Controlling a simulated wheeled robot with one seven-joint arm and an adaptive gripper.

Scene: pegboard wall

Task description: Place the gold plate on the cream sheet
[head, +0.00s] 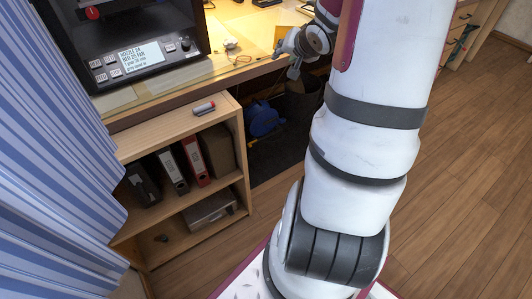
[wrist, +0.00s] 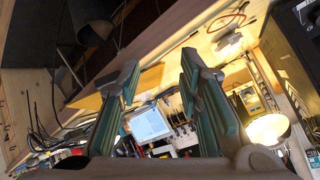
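My gripper (head: 286,62) hangs at the front edge of the wooden desk in the head view, partly hidden by my arm. In the wrist view my gripper (wrist: 160,62) has its two green-grey fingers well apart, with nothing held between them. A flat tan-gold panel (wrist: 150,79) shows behind and between the fingers; I cannot tell whether it is the gold plate. I cannot pick out the gold plate in the head view. A pale flat piece (head: 116,98) lies on the desk in front of the black machine; I cannot tell whether it is the cream sheet.
A black machine with a lit display (head: 140,54) stands on the desk at left. Below is a shelf unit (head: 180,118) with a red-and-grey marker (head: 204,108) on top and binders inside. A blue object (head: 264,119) sits under the desk. A blue striped curtain (head: 50,150) hangs at left.

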